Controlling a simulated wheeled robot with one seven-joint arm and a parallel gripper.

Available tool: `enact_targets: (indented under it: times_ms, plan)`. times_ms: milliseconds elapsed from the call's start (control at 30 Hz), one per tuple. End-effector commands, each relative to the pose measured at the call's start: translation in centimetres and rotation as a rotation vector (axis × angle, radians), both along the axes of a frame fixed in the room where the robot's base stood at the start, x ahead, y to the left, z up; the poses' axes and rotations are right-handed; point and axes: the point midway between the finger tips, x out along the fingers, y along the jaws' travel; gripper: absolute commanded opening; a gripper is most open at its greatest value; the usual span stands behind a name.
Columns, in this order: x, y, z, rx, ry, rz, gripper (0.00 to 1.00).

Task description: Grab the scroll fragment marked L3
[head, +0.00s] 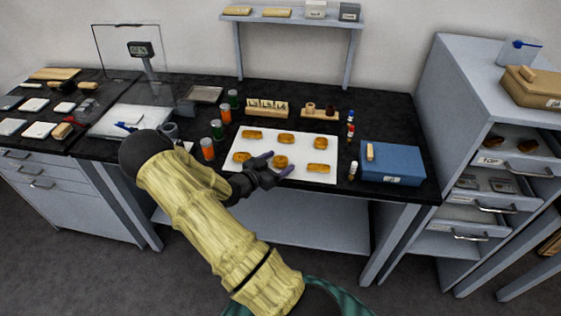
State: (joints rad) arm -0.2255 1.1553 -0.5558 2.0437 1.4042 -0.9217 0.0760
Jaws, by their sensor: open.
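Several golden-brown scroll fragments lie in two rows on a white sheet (302,153). The back row has a left fragment (251,135), a middle one (286,138) and a right one (320,142). The front row has a left fragment (241,157), a middle one (280,161) and a right one (318,168). No mark is legible, so I cannot tell which is L3.
A blue box (393,164) stands right of the sheet, with small bottles (351,130) beside it. Orange and green jars (217,130) stand left. A label rack (267,108) is behind. A drawer cabinet (465,140) on the right has open drawers, one holding brown pieces.

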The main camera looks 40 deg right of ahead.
Motion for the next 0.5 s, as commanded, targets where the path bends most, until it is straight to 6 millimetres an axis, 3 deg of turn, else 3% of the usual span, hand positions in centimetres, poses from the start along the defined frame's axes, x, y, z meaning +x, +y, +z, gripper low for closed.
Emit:
enact_targets:
  times_ms: [200,433,500]
  plan:
    - [0.0,0.03,0.0,0.0,0.0,0.0,0.74]
    - [0.0,0.03,0.0,0.0,0.0,0.0,0.29]
    - [0.0,0.03,0.0,0.0,0.0,0.0,0.27]
